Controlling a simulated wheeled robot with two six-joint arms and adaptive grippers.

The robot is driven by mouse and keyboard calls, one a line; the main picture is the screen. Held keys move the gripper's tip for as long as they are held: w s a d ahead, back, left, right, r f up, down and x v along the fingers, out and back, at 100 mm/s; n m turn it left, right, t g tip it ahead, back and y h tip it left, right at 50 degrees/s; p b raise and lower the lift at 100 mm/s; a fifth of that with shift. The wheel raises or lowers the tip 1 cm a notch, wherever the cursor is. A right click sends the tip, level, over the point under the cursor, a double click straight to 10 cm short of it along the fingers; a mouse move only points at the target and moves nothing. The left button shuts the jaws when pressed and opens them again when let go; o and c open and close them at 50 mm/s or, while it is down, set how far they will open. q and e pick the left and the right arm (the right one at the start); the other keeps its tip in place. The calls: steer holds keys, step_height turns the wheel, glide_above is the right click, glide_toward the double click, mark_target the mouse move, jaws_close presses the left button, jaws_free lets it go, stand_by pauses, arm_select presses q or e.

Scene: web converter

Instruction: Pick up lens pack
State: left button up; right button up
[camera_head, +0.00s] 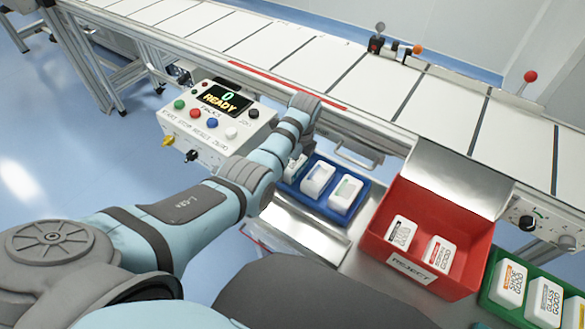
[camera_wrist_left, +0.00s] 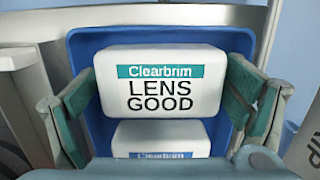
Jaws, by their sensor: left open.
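A white lens pack (camera_wrist_left: 160,84) with a teal "Clearbrim" band and the words "LENS GOOD" lies in the blue tray (camera_wrist_left: 84,52), filling the middle of the left wrist view. My left gripper (camera_wrist_left: 160,92) is open, with one finger at each side of this pack. A second white Clearbrim pack (camera_wrist_left: 160,138) shows below it, partly cut off. In the head view the blue tray (camera_head: 335,215) holds white packs, and my left wrist partly covers the leftmost pack. My left fingertips are hidden there. My right gripper is not in view.
A red REJECT bin (camera_head: 380,248) with two white packs stands right of the blue tray. A green tray (camera_head: 492,303) with several packs is at the lower right. A control box (camera_head: 215,120) reading "READY" and the conveyor (camera_head: 330,65) lie behind.

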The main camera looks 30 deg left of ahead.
arm_select(q)
steer(key=shift+r, duration=0.15)
steer(key=c, duration=1)
